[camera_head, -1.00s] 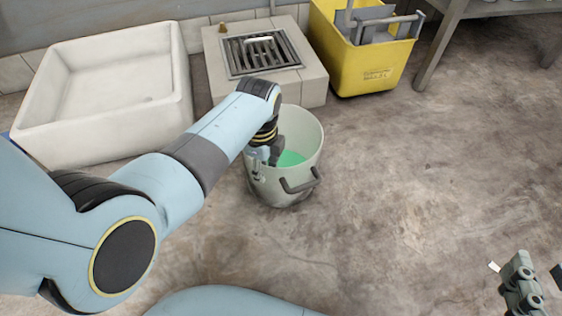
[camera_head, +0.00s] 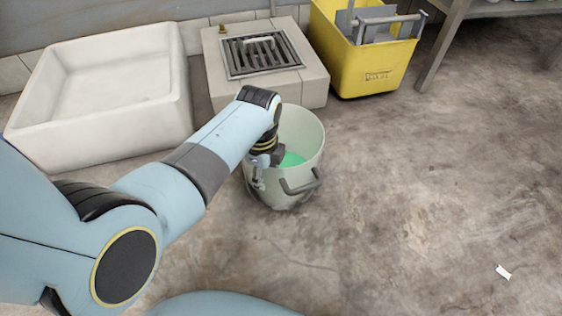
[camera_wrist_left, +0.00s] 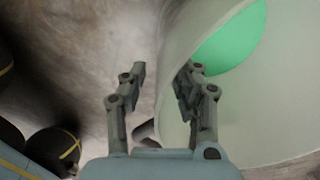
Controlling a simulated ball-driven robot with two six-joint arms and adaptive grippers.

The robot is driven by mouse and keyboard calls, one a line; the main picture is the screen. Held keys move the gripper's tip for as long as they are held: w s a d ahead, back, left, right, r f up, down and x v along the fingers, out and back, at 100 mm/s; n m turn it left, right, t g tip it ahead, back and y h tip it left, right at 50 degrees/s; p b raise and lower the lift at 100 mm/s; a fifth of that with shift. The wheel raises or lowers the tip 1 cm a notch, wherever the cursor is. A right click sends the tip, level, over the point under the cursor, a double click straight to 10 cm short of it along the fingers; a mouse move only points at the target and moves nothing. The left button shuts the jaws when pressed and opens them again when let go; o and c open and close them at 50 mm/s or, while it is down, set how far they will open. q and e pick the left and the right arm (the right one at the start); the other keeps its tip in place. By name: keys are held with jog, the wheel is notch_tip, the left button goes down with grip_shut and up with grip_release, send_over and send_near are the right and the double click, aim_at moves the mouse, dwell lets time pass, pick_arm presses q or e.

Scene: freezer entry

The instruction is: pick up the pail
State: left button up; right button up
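The pail (camera_head: 296,187) is pale grey-green with dark handles and stands upright on the floor; green liquid shows inside it. It fills the right of the left wrist view (camera_wrist_left: 262,125). My left gripper (camera_head: 266,172) is at the pail's near left rim, pointing down. In the left wrist view my left gripper (camera_wrist_left: 162,88) is open, with one finger over the floor outside the pail and the other over the pail's inside, the wall between them. I cannot tell if either finger touches. My right gripper is not in view.
A white basin (camera_head: 100,140) stands left of the pail. A tiled block with a drain grate (camera_head: 262,55) is just behind it. A yellow mop bucket (camera_head: 362,68) and a metal table (camera_head: 440,50) stand farther back. The floor on the right is clear but for a white scrap (camera_head: 503,272).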

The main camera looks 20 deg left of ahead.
pick_arm(q)
grip_shut()
jog(key=shift+r, duration=0.1)
dwell(0.6)
